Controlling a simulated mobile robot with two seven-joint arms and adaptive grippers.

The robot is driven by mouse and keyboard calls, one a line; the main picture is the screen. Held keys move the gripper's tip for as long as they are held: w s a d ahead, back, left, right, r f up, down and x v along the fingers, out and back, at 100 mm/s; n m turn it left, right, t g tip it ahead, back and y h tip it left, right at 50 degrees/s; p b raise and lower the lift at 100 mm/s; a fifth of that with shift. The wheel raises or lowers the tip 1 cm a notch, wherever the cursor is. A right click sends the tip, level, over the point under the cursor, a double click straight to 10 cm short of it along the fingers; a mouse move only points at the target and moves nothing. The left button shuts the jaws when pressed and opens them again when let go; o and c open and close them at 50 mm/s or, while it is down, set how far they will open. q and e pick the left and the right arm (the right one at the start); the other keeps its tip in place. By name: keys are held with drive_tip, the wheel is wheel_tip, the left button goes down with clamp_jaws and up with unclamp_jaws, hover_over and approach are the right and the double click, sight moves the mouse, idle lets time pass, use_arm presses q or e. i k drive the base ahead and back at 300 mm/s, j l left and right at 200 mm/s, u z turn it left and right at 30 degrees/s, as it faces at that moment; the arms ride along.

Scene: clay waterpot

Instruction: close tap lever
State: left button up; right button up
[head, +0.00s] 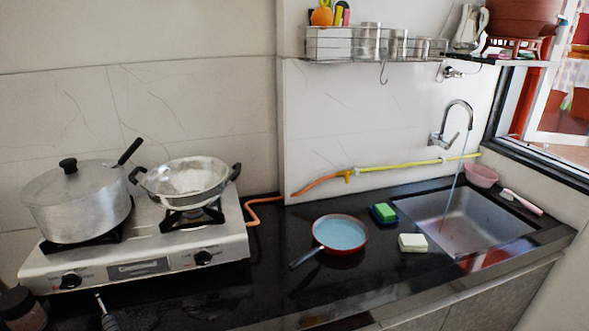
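The chrome tap (459,104) is on the tiled wall above the sink at the right. Its curved spout points down over the sink, and a thin stream of water (456,180) falls from it. The tap lever (454,138) appears as a small piece beside the tap body; its exact angle is too small to tell. The steel sink (500,226) is set in the black counter below. Neither my left nor my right gripper is in the view.
A red pan (341,234), a green-and-blue sponge (383,213) and a pale block (412,243) lie left of the sink. A yellow-orange hose (400,166) runs along the wall. A stove (140,250) holds two pots. A rack (375,45) hangs above.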

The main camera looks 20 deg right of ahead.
sight(445, 145)
drive_tip(key=l, duration=0.5)
drive_tip(key=k+l, duration=0.15)
drive_tip(key=l, duration=0.35)
drive_tip(key=l+u, duration=0.1)
drive_tip(key=l, duration=0.4)
drive_tip(key=k, duration=0.05)
